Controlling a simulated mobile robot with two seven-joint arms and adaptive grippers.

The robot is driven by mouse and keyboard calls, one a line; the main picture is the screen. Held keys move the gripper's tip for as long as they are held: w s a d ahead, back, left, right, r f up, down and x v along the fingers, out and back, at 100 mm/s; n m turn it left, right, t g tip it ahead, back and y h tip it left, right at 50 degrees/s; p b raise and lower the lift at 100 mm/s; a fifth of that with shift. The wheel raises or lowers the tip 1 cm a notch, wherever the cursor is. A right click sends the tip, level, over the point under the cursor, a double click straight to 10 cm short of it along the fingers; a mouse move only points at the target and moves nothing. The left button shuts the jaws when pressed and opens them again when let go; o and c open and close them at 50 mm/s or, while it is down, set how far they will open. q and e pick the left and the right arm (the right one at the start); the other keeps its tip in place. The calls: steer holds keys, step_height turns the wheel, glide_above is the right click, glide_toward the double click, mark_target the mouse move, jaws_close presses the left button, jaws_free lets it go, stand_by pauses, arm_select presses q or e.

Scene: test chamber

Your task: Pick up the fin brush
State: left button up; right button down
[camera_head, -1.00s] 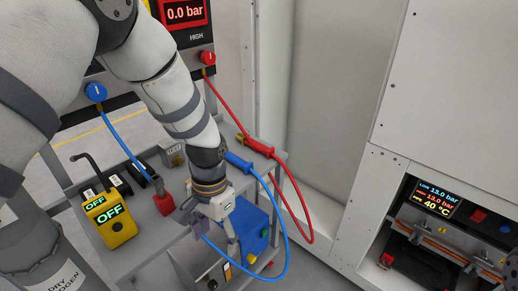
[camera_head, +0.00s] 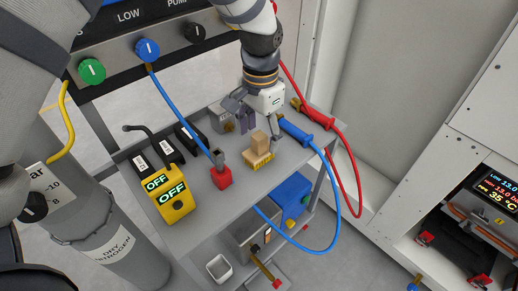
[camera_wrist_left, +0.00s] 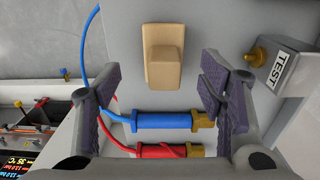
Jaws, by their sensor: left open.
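The fin brush (camera_head: 259,146) stands on the grey cart top, a tan wooden block with a yellow lower edge. The left wrist view shows its tan block and handle (camera_wrist_left: 164,55) from above, upright and clear of both fingers. My left gripper (camera_head: 253,113) is open and empty above and behind the brush in the head view. In the left wrist view its purple-padded fingers (camera_wrist_left: 160,82) are spread wide, with the brush between and beyond their tips. My right gripper is not in view.
Blue (camera_head: 295,131) and red (camera_head: 318,117) hose handles lie right of the brush. A red valve piece (camera_head: 221,177) and yellow meter (camera_head: 174,199) stand left. A grey TEST block (camera_wrist_left: 278,75) is close to the right finger. A blue box (camera_head: 290,194) sits on the lower shelf.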

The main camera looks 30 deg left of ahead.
mark_target(259, 149)
arm_select(q)
step_height(259, 149, down, 6)
steer(key=shift+w+a+r, duration=0.1)
steer(key=shift+a, duration=0.05)
steer(key=c, duration=1.3)
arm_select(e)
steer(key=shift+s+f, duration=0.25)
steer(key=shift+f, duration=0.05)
